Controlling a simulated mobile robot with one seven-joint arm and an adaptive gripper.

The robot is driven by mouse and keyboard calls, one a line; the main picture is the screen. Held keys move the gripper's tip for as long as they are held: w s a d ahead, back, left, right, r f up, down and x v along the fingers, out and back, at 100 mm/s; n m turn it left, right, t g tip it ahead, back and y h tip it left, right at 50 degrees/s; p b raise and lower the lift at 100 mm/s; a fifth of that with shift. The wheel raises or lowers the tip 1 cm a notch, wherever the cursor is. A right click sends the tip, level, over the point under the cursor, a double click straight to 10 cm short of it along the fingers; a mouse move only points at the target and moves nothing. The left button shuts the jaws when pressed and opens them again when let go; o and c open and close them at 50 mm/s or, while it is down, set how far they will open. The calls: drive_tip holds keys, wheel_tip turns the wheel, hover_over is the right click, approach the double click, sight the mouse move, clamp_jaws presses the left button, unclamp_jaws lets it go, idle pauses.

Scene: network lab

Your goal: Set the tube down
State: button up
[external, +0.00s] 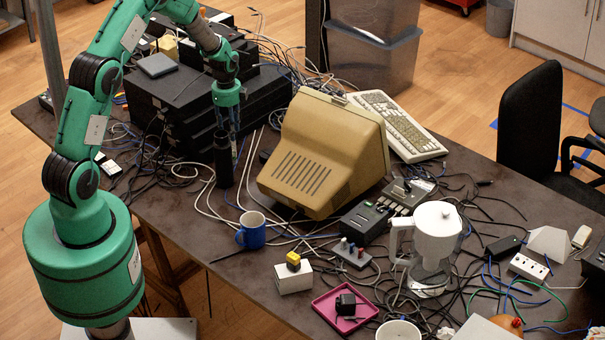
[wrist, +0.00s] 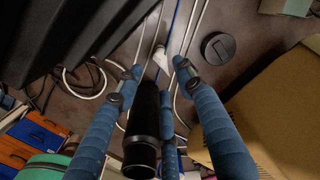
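The tube is a black cylinder (external: 222,160) that looks upright at the back left of the table, with its lower end at or very near the tabletop. In the wrist view the tube (wrist: 145,125) shows between my blue fingers, nearer the left one. My gripper (external: 234,145) points down just beside the tube's upper part. In the wrist view its fingertips (wrist: 155,72) are spread, with a clear gap between the tube and the right finger. Contact with the left and rear fingers cannot be made out.
A stack of black boxes (external: 195,110) stands close left of the tube, and a beige monitor (external: 325,150) to its right. Loose cables cross the table around it. A blue mug (external: 251,231) stands in front. A dark round disc (wrist: 218,48) lies nearby.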

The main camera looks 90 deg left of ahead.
drive_tip(key=shift+r, duration=1.6)
